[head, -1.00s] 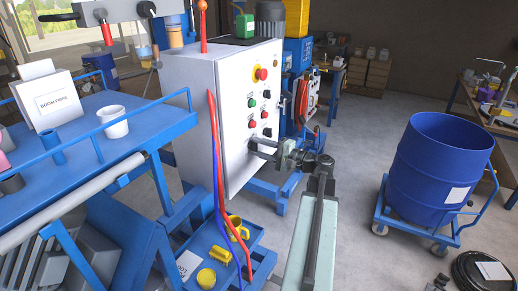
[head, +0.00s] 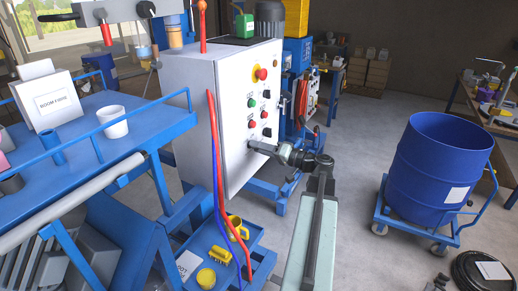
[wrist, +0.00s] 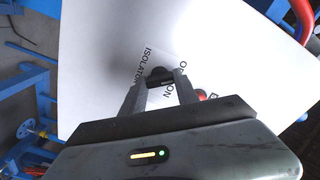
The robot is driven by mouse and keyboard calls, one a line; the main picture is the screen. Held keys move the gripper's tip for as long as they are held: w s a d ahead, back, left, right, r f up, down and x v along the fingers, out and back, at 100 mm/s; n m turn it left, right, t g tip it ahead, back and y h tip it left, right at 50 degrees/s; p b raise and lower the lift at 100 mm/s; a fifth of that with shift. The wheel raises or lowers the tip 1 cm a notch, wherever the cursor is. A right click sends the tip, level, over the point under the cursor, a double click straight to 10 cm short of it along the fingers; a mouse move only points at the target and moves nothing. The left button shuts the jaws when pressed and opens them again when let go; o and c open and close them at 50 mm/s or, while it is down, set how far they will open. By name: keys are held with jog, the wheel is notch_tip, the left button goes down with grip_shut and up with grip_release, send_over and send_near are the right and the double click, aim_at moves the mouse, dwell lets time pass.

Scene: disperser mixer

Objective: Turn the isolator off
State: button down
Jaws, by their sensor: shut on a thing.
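The white control cabinet (head: 190,95) stands left of centre in the head view. In the wrist view its face (wrist: 95,60) carries the printed word ISOLATOR beside a black rotary knob (wrist: 158,73). Further lettering near the knob is partly covered by my fingers. My gripper (wrist: 158,82) has one finger on each side of the knob and is shut on it. In the head view my gripper (head: 256,147) reaches the low part of the cabinet's front, and it hides the isolator knob there. I cannot tell the knob's exact setting.
A red and yellow emergency stop (head: 261,74) and several buttons sit higher on the cabinet front. Red and blue hoses (head: 216,150) hang at its left edge. A blue drum (head: 440,165) on a trolley stands right, with clear floor between.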

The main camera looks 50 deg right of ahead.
jog(key=shift+n, duration=0.4)
jog(key=c, duration=0.9)
grip_release()
jog(key=shift+s, duration=0.1)
jog(key=v, duration=0.7)
jog(key=shift+s, duration=0.35)
